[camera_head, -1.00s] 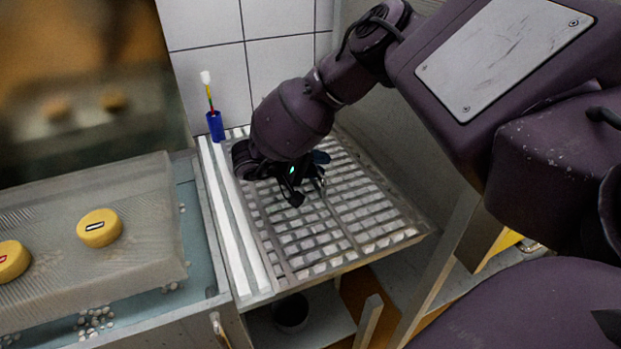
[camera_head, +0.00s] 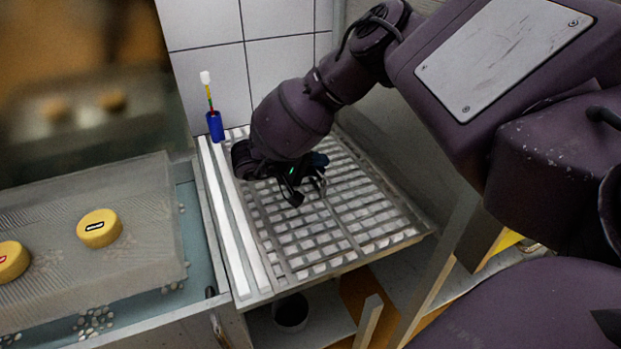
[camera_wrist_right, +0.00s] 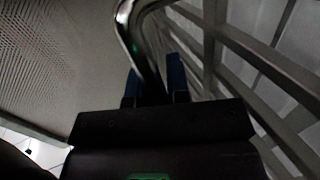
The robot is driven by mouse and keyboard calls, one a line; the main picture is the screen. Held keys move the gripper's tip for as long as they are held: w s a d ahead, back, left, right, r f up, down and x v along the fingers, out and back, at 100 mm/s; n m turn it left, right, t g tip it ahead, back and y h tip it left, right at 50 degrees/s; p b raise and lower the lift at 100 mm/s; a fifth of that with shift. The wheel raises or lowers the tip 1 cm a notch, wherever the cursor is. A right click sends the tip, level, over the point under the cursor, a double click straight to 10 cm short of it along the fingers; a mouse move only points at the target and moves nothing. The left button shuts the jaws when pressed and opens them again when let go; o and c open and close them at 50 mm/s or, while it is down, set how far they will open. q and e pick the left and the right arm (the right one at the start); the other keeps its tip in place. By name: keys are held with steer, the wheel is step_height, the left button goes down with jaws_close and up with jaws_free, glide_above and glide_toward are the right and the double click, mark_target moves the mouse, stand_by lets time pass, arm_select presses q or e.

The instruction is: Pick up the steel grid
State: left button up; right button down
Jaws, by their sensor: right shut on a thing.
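The steel grid (camera_head: 345,220) lies flat over the counter beside the wall, a lattice of grey bars with pale surface showing through the gaps. My right gripper (camera_head: 306,190) is low over the grid's middle-back part. In the right wrist view its blue-tipped fingers (camera_wrist_right: 155,85) are shut on a curved steel bar, the grid's handle (camera_wrist_right: 128,25). The grid's bars (camera_wrist_right: 255,60) also show there to the right. My forearm hides part of the grid's back. My left gripper is not in view.
A blue cup (camera_head: 215,126) with a brush stands at the grid's back left corner. To the left, a translucent cover or tray (camera_head: 150,255) carries yellow round pieces (camera_head: 99,228). A dark pot (camera_head: 291,312) stands on the shelf below. A wall bounds the right side.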

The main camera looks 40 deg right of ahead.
steer(key=shift+w, duration=0.1)
stand_by(0.6)
steer(key=shift+r, duration=0.15)
steer(key=shift+r, duration=0.3)
step_height(320, 180, up, 19)
steer(key=p, duration=0.4)
steer(key=shift+r+p, duration=0.15)
steer(key=shift+p, duration=0.15)
